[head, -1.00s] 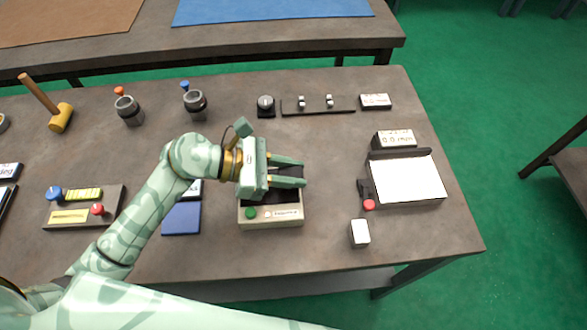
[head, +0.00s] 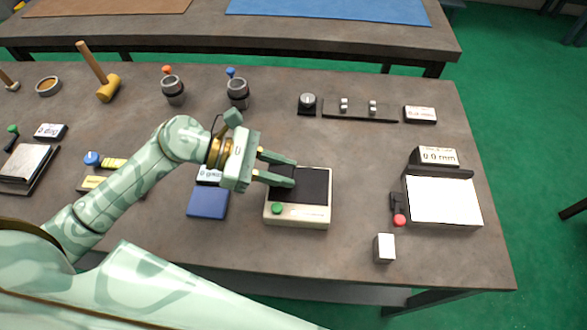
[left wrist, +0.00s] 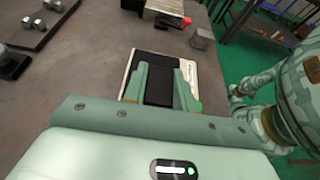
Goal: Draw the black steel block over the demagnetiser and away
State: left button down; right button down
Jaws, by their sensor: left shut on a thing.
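The demagnetiser (head: 318,213) is a cream box with a dark top plate and a green button on its front, in the middle of the bench in the head view. It also shows in the left wrist view (left wrist: 190,72). My left gripper (head: 279,168) is over the demagnetiser's left back part, its fingers pointing right. In the left wrist view the black steel block (left wrist: 159,86) is dark between the two fingers, and the gripper is shut on it. In the head view the fingers mostly hide the block. Any gap between block and plate is hard to tell. My right gripper is out of view.
A blue pad (head: 208,203) with a small display lies just left of the demagnetiser. A white-topped device (head: 443,200) with a red knob and a pale block (head: 384,248) stand to the right. Bare bench lies between them and the demagnetiser.

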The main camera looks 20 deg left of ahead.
pick_arm(q)
jog(key=shift+s+a, duration=0.15)
jog(key=shift+a, duration=0.45)
jog(key=shift+d+r, duration=0.1)
jog(key=shift+w+d+p, duration=0.25)
jog(key=shift+w+d, duration=0.2)
jog(key=shift+d, duration=1.15)
jog(key=shift+w+d+p, duration=0.3)
jog(key=shift+w+d, duration=0.2)
jog(key=shift+d, duration=1.05)
jog(key=shift+w+d+p, duration=0.25)
jog(key=shift+w+d, duration=0.2)
jog(key=shift+d, duration=1.15)
jog(key=shift+a, duration=0.15)
jog(key=shift+s+a+b, duration=0.25)
jog(key=shift+s+a, duration=0.05)
jog(key=shift+a, duration=0.65)
jog(key=shift+s+a+b, duration=0.2)
jog(key=shift+s+a, duration=0.1)
jog(key=shift+a, duration=0.7)
jog(key=shift+s+a+b, duration=0.25)
jog(key=shift+s+a, duration=0.05)
jog(key=shift+a, duration=0.65)
jog(key=shift+s+a+b, duration=0.25)
jog(key=shift+a, duration=0.65)
jog(key=shift+s+a+b, duration=0.2)
jog(key=shift+s+a, duration=0.05)
jog(key=shift+a, duration=0.65)
jog(key=shift+d, duration=0.1)
